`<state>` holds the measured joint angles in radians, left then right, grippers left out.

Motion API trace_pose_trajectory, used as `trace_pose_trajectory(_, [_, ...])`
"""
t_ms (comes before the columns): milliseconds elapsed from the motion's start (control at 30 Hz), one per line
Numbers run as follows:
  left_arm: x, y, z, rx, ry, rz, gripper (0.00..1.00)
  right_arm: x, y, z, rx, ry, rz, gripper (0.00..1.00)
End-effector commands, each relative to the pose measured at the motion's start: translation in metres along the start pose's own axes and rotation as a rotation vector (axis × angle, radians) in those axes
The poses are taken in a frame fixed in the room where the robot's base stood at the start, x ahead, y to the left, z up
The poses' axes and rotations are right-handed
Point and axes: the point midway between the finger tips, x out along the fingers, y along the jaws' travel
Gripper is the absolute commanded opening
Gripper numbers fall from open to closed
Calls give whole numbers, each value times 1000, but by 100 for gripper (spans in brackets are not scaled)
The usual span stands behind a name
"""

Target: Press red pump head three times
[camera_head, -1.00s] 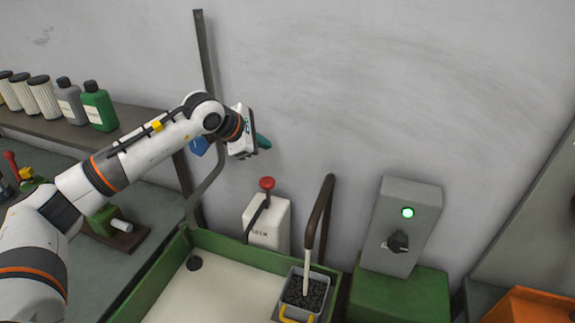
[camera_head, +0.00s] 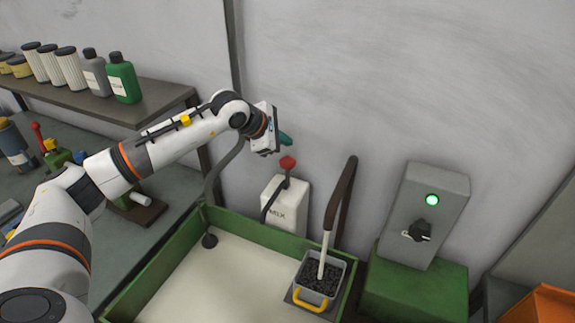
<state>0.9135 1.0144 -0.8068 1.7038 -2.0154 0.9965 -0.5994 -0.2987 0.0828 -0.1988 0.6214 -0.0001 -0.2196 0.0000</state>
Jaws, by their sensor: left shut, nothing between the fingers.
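The red pump head (camera_head: 288,163) sits on top of a white container (camera_head: 287,206) with dark lettering, behind the green-walled tray. A dark spout or hose runs down its left side. My left arm comes in from the left, and my left gripper (camera_head: 285,139) is shut and empty, its teal fingers pointing right, just above the pump head. In this view a small gap seems to show between fingers and head; the exact depth is hard to tell. My right gripper does not show.
The green tray (camera_head: 150,281) has a pale floor. A grey bin (camera_head: 341,281) of dark bits with a yellow handle stands in it. A grey switch box (camera_head: 441,206) with a lit green lamp stands right. Bottles and canisters line a shelf (camera_head: 160,98) at left.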

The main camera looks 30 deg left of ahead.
Motion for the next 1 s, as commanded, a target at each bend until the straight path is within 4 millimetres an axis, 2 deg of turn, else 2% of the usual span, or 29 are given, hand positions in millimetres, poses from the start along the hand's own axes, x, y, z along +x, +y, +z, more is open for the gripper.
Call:
trace_pose_trajectory(100, [16,12,12,0,-1,1,0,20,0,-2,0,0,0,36])
trace_pose_trajectory(233, [22,16,16,0,-1,1,0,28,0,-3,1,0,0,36])
trace_pose_trajectory(1000, [22,16,16,1,-1,1,0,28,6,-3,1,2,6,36])
